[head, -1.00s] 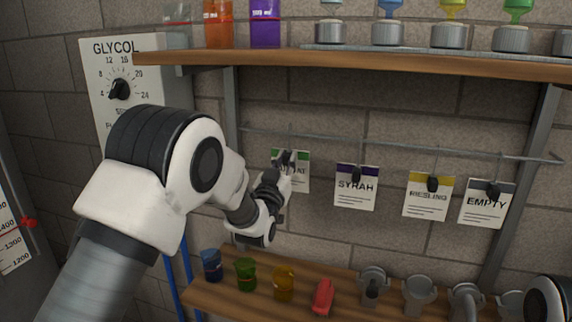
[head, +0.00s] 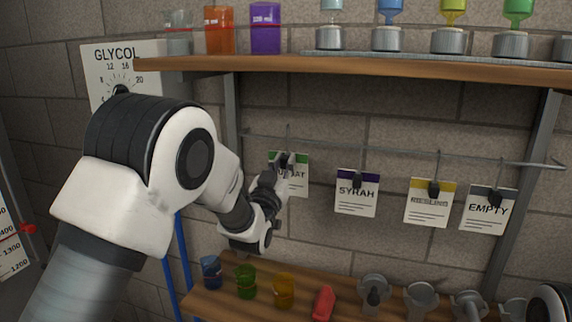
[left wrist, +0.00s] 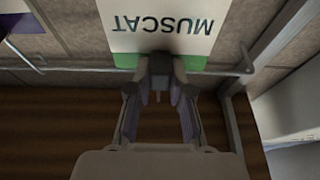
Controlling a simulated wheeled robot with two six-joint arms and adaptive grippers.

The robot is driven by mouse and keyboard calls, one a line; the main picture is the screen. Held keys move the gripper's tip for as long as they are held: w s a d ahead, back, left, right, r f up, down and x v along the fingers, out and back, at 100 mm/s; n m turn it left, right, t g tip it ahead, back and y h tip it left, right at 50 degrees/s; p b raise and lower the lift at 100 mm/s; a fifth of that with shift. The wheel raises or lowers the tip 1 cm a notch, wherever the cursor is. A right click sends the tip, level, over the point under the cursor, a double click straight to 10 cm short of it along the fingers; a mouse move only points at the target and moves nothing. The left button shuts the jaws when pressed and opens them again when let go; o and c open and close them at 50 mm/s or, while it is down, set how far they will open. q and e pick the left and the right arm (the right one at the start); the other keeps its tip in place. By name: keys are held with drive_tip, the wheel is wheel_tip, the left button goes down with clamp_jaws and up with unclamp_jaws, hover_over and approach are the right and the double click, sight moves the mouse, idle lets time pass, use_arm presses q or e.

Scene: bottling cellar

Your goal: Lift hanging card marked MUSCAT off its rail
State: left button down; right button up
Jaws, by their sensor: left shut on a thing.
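The MUSCAT card (head: 296,184) is white with a green top band, at the left end of the row in the head view. Its wire hook reaches up to the rail (head: 400,152); I cannot tell whether the hook still bears on it. My left gripper (head: 284,163) is shut on the dark clip at the card's top and covers part of the lettering. In the left wrist view the card (left wrist: 165,22) appears upside down, with the gripper fingers (left wrist: 159,82) closed at its green band. My right gripper is out of view.
The SYRAH card (head: 356,205), RIESLING card (head: 428,214) and EMPTY card (head: 486,222) hang to the right. A lower shelf (head: 205,304) holds coloured cups, a red object (head: 323,302) and grey metal fittings.

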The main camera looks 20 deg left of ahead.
use_arm(q)
drive_tip(key=s+b, duration=0.2)
drive_tip(key=s, duration=0.6)
drive_tip(key=shift+a+b, duration=0.15)
drive_tip(key=shift+b, duration=0.25)
drive_tip(key=shift+w, duration=0.1)
